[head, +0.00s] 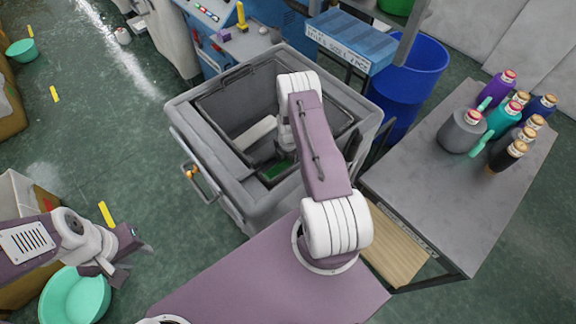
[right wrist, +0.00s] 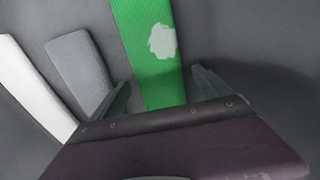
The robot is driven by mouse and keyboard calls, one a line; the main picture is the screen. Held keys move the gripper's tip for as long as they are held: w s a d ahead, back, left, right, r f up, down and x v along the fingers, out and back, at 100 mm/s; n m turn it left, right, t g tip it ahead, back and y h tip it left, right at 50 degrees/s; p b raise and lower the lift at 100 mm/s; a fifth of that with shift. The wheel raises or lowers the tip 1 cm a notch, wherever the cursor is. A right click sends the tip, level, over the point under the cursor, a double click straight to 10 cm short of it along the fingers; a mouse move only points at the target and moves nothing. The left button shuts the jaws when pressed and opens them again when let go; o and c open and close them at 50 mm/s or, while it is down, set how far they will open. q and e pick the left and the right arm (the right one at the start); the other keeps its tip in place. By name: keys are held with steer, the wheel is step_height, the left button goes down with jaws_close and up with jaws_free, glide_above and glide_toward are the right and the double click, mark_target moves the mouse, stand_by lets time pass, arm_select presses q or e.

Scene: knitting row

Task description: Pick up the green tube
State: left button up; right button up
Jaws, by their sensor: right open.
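The green tube (head: 279,170) lies low inside the grey bin (head: 232,192), partly hidden by my right arm in the head view. In the right wrist view the green tube (right wrist: 147,45) has a pale patch on its side, and its near end reaches between the fingers of my right gripper (right wrist: 160,90). That gripper is open, with a finger on each side of the tube and not closed on it. In the head view the right gripper is hidden behind its arm. My left gripper (head: 130,262) is open and empty over the floor at the lower left.
A white tube (head: 257,132) lies in the bin; a grey tube (right wrist: 78,75) lies beside the green one. The bin walls stand close around my right arm. A grey table (head: 425,190) with several thread cones and a grey pot (head: 461,132) is at the right.

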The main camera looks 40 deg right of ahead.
mark_target(288, 165)
steer(key=shift+f, duration=0.2)
steer(key=c, duration=1.4)
step_height(288, 165, up, 18)
steer(key=shift+b, duration=0.3)
